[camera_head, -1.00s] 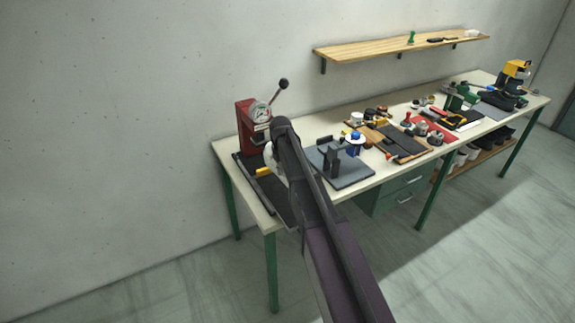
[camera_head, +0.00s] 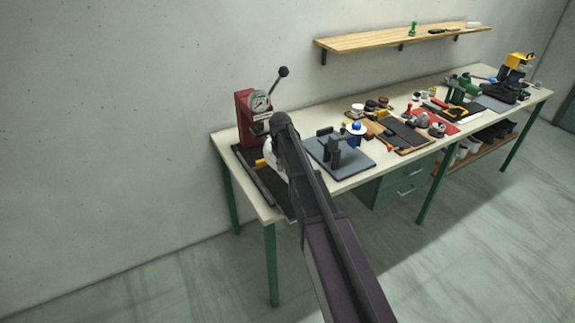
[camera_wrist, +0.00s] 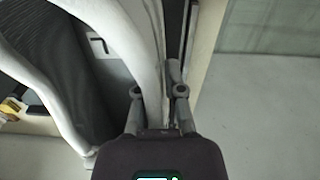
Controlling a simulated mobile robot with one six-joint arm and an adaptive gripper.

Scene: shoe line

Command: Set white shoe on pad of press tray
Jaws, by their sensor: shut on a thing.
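The white shoe (camera_wrist: 128,42) fills the left of the wrist view, with its pale rim and dark mesh inside close to the camera. My gripper (camera_wrist: 158,92) is shut on the shoe's rim, one finger on each side. In the head view a small part of the shoe (camera_head: 268,150) shows left of my arm, which hides the rest and the gripper. The dark press tray (camera_head: 272,190) lies at the bench's left end in front of the red press (camera_head: 244,112). The shoe is over or close to the tray; its pad and any contact are hidden.
The press has a gauge (camera_head: 260,101) and a raised lever with a black knob (camera_head: 284,72). A yellow part (camera_head: 260,162) sits at the tray. A grey plate with a dark fixture (camera_head: 330,150) stands close to my arm's right. Tools crowd the bench farther right.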

